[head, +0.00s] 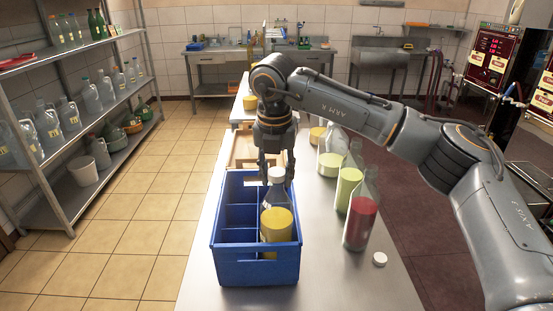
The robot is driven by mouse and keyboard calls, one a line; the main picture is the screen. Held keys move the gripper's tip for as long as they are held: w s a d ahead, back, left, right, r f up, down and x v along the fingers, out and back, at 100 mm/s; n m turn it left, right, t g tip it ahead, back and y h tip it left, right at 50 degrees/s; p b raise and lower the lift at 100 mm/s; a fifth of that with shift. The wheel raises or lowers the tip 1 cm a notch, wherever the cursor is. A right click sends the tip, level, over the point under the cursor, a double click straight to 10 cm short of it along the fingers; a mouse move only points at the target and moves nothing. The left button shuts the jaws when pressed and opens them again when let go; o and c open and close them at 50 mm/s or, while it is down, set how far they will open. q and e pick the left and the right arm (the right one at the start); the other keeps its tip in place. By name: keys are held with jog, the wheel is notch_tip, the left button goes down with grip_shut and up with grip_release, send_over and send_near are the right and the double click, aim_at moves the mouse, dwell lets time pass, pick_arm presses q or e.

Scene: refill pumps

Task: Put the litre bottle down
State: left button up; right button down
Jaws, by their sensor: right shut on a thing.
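The litre bottle (277,223) is clear with a yellow filling and a white cap. It is upright in the near right compartment of the blue crate (243,275), its upper part above the rim. My right gripper (277,168) comes down from above and is shut on the bottle at its cap end. Whether the bottle's base touches the crate floor is hidden by the front wall. My left gripper is not in view.
Right of the crate on the steel table (335,285) stand a bottle with red filling (360,215) and bottles with pale green filling (348,185). A loose white cap (379,260) lies near the right edge. The crate's left compartments look empty. A wooden tray (243,150) lies behind.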

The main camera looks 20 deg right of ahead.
jog(key=shift+f, duration=0.45)
jog(key=c, duration=0.9)
grip_release()
jog(key=shift+f, duration=0.15)
jog(key=shift+s, duration=0.1)
